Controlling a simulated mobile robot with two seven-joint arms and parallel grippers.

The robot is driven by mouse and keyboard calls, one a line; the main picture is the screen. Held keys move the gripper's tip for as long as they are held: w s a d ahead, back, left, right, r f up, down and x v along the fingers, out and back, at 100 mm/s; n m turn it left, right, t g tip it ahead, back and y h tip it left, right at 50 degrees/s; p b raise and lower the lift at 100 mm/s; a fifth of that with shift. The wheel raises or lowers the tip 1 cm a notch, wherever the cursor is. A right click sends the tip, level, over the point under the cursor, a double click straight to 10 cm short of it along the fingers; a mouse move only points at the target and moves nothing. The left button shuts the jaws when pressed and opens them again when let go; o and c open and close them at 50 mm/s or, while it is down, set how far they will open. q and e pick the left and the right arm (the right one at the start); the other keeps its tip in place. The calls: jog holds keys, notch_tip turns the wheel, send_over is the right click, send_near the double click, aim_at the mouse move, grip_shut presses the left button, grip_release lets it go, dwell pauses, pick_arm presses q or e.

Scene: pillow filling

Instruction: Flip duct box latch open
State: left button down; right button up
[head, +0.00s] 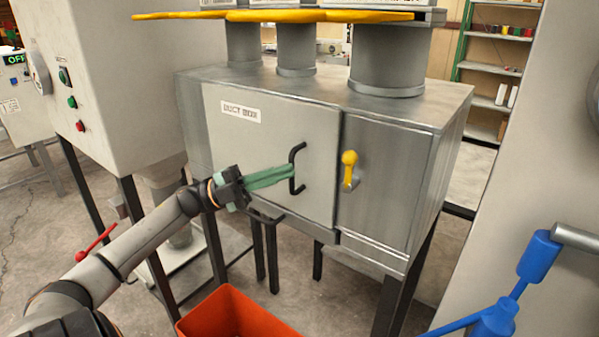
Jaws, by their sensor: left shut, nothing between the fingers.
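The duct box (390,185) is a grey metal cabinet on dark legs in the middle of the head view. Its door (232,147) carries a "DUCT BOX" label and looks closed. A yellow-knobbed latch (349,170) stands upright just right of the door's edge, knob at the top. A black door handle (297,168) is left of the latch. My left gripper (290,171) has green fingers, shut and empty, with the tips at the handle. I cannot tell whether they touch it. The latch is apart from the fingers, to their right. My right gripper is not in view.
An orange bin (235,315) stands below the box. A blue jointed lever (535,258) is at the lower right. A control cabinet (105,90) with buttons and a red-handled valve (95,243) are on the left. Yellow bars (275,16) cross the ducts above the box.

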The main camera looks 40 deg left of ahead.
pick_arm(q)
jog(key=v, duration=0.5)
jog(key=shift+a+r+b, duration=0.15)
jog(key=shift+b, duration=0.15)
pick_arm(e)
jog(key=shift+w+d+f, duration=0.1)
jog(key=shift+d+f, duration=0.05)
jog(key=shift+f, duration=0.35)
